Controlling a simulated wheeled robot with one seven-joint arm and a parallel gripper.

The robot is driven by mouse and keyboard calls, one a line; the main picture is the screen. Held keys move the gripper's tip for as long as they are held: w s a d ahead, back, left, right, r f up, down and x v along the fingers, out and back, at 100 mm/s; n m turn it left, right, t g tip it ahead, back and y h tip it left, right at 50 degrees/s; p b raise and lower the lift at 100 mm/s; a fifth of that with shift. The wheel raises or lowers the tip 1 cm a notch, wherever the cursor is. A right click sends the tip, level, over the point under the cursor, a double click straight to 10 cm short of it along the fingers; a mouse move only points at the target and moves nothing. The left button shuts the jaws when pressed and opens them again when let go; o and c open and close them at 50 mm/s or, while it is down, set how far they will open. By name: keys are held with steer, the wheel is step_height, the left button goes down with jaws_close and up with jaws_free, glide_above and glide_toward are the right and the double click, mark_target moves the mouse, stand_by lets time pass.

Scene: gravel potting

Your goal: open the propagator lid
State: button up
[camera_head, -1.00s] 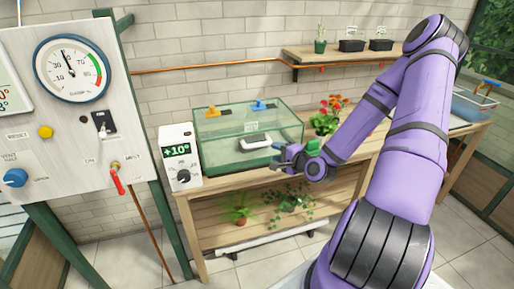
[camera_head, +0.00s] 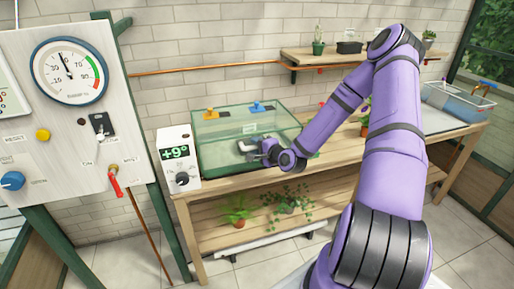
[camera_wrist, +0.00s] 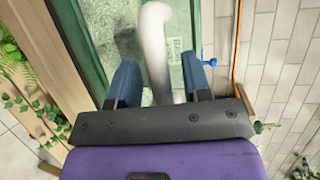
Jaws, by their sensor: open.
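The propagator (camera_head: 220,125) is a clear, green-tinted box with a green frame, standing on the wooden bench. Its lid looks closed. A pale handle (camera_head: 246,145) sits at the lid's front and also shows in the wrist view (camera_wrist: 154,35). My gripper (camera_head: 266,149) is at the handle, coming from the right. In the wrist view, my gripper (camera_wrist: 159,65) is open, with one blue finger on each side of the white handle. Gaps show between the handle and both fingers. My wrist hides part of the lid's front right in the head view.
A white control box (camera_head: 180,158) reading +9° stands left of the propagator. An orange clip (camera_head: 211,114) and a blue clip (camera_head: 256,107) sit at its back edge. Potted plants stand on the lower shelf (camera_head: 262,232). A gauge panel (camera_head: 75,130) is at far left.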

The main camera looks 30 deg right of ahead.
steer(key=shift+c, duration=0.2)
jaws_close()
